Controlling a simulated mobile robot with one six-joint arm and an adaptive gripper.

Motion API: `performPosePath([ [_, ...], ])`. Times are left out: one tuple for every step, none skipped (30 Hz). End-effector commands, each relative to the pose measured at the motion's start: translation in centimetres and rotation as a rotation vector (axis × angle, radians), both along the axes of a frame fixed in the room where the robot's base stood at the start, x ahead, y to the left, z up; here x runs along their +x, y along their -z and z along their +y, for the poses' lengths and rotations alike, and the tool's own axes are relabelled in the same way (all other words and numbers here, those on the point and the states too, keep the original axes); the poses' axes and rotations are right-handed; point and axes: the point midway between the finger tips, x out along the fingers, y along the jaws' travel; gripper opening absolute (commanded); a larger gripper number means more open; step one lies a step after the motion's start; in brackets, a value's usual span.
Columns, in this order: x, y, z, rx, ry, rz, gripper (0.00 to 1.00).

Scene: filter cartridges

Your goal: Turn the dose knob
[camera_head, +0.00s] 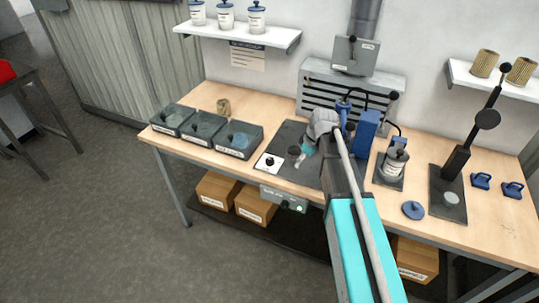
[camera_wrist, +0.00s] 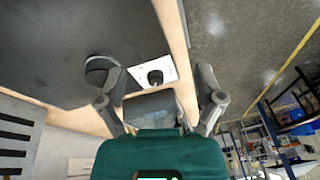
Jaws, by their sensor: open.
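A small black knob (camera_wrist: 155,77) stands on a white plate (camera_wrist: 143,70) at the front edge of a dark mat. In the head view the white plate (camera_head: 264,166) lies left of my gripper (camera_head: 300,158), with the black knob (camera_head: 269,161) on it. In the wrist view my gripper (camera_wrist: 162,72) is open, its two fingers spread, and the knob shows between them, apart from both. Nothing is held. The knob's marks are too small to read.
A round dark part (camera_wrist: 97,70) is beside the left finger in the wrist view. Grey bins (camera_head: 205,130) stand to the left on the wooden bench. A control box (camera_head: 283,198) hangs under the front edge. A blue device (camera_head: 367,130) and a canister (camera_head: 394,162) stand to the right.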

Motion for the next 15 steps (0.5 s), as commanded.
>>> performPosePath([
  [2.2,-1.0,1.2,0.018,-0.076,-0.021,0.87],
  [3.0,-1.3,1.8,0.029,-0.12,-0.034,0.87],
  [3.9,-1.7,2.6,0.044,-0.179,-0.052,0.87],
  [4.6,-2.0,3.1,0.054,-0.22,-0.065,0.87],
  [5.2,-2.2,3.7,0.061,-0.259,-0.078,0.87],
  [6.0,-2.5,4.3,0.074,-0.306,-0.094,0.87],
  [6.5,-2.7,4.7,0.081,-0.338,-0.106,0.87],
  [6.9,-2.9,5.1,0.087,-0.367,-0.116,0.87],
  [7.4,-3.1,5.6,0.096,-0.401,-0.128,0.87],
  [7.7,-3.3,5.9,0.102,-0.425,-0.137,0.87],
  [8.0,-3.4,6.2,0.106,-0.444,-0.144,0.87],
  [8.3,-3.5,6.5,0.111,-0.465,-0.152,0.87],
  [8.4,-3.5,6.7,0.113,-0.479,-0.158,0.87],
  [8.5,-3.6,6.8,0.115,-0.488,-0.161,0.87],
  [8.6,-3.6,6.9,0.117,-0.499,-0.165,0.87],
])
